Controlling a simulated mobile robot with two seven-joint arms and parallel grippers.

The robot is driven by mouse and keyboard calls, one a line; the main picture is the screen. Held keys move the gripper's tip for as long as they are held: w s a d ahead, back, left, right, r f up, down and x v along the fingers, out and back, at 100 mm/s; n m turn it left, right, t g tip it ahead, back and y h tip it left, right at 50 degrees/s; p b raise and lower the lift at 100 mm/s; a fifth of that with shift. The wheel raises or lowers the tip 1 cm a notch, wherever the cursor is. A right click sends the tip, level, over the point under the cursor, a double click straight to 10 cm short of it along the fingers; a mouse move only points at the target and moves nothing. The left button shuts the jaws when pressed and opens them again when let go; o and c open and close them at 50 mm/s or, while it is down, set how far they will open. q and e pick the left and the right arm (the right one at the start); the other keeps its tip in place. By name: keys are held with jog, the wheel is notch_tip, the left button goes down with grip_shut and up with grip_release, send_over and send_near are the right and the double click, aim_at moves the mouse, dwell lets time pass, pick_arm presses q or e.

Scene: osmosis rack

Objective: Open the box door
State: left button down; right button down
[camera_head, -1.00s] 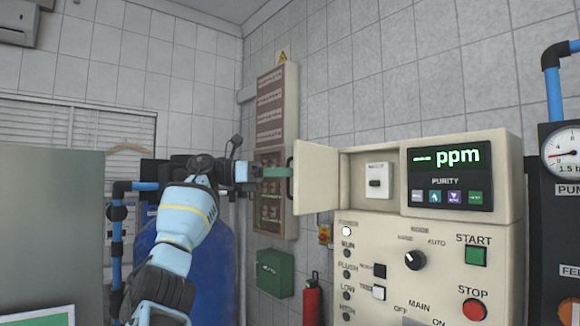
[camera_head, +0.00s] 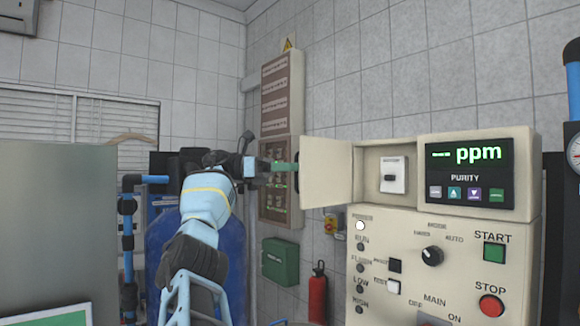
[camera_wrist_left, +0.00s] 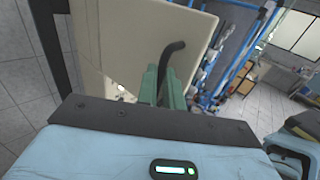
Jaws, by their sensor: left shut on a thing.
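The box door (camera_head: 326,173) is a cream panel hinged at the left side of the box (camera_head: 371,177). It stands swung open to the left, and a white switch (camera_head: 394,175) shows inside the box. My left gripper (camera_head: 291,167) is at the door's outer left edge. In the left wrist view its green fingers (camera_wrist_left: 163,88) are shut on the dark curved door handle (camera_wrist_left: 172,49), with the door panel (camera_wrist_left: 120,40) beyond. My right gripper is not in view.
The control panel (camera_head: 408,235) with a lit ppm display (camera_head: 467,155) is at the right. A red extinguisher (camera_head: 318,295) and a green box (camera_head: 281,261) are at the back wall. A blue tank (camera_head: 165,262) stands behind my left arm.

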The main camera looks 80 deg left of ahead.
pick_arm(q)
jog(key=shift+w+a+f, duration=0.1)
jog(key=shift+w+f, duration=0.2)
jog(key=shift+w, duration=0.15)
jog(key=c, duration=1.8)
grip_release()
jog(key=shift+w, duration=0.1)
jog(key=shift+o, duration=1.3)
jog(key=shift+w+a, duration=0.15)
jog(key=shift+w, duration=0.3)
jog(key=shift+s+r, duration=0.15)
jog(key=shift+s, duration=0.3)
jog(key=shift+r, duration=0.1)
jog(key=shift+r, duration=0.95)
jog(key=shift+r, duration=0.1)
